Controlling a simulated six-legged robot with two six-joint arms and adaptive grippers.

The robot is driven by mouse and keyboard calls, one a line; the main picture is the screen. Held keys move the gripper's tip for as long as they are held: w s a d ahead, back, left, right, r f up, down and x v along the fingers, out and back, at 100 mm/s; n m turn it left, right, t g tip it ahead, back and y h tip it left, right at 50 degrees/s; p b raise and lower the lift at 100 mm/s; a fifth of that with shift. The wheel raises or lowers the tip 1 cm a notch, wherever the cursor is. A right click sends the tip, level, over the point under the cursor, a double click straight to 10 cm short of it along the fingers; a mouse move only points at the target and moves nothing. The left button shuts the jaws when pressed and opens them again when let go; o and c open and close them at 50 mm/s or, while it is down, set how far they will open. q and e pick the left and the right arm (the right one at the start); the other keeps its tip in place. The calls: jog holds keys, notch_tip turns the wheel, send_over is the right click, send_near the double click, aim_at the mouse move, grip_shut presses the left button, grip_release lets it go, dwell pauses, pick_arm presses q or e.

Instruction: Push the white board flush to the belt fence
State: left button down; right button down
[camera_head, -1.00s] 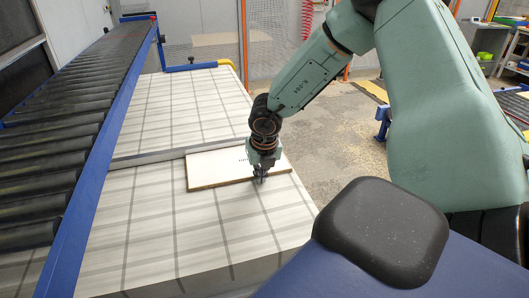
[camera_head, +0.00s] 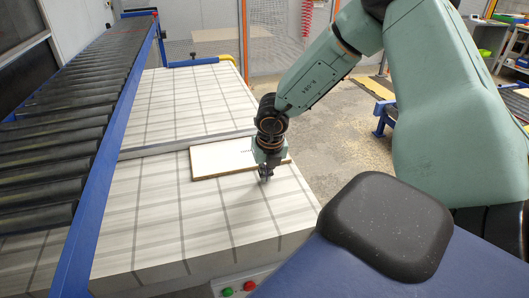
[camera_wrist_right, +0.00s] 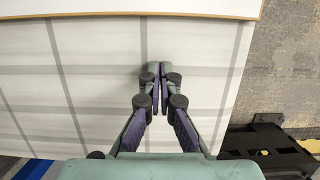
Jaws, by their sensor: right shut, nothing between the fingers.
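The white board (camera_head: 222,158), with a brown edge, lies flat on the pale gridded belt table in the head view. Its far long edge lies close along the grey fence rail (camera_head: 150,150); I cannot tell whether they touch along the whole length. My right gripper (camera_head: 266,179) points down at the near side of the board, toward its right end, and hides part of it. In the right wrist view the fingertips (camera_wrist_right: 154,68) are together and empty, with a clear gap between them and the board's brown edge (camera_wrist_right: 130,16). My left gripper is not in view.
A roller conveyor (camera_head: 70,125) with a blue side rail (camera_head: 98,190) runs along the left. The near part of the table (camera_head: 150,225) is bare. A control box with green and red buttons (camera_head: 238,289) sits below the near edge.

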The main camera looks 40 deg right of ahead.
jog(key=p+v, duration=0.1)
jog(key=v, duration=0.8)
jog(key=shift+s+r+p, duration=0.15)
jog(key=shift+r+p, duration=0.2)
jog(key=shift+r, duration=0.05)
jog(key=shift+f, duration=0.15)
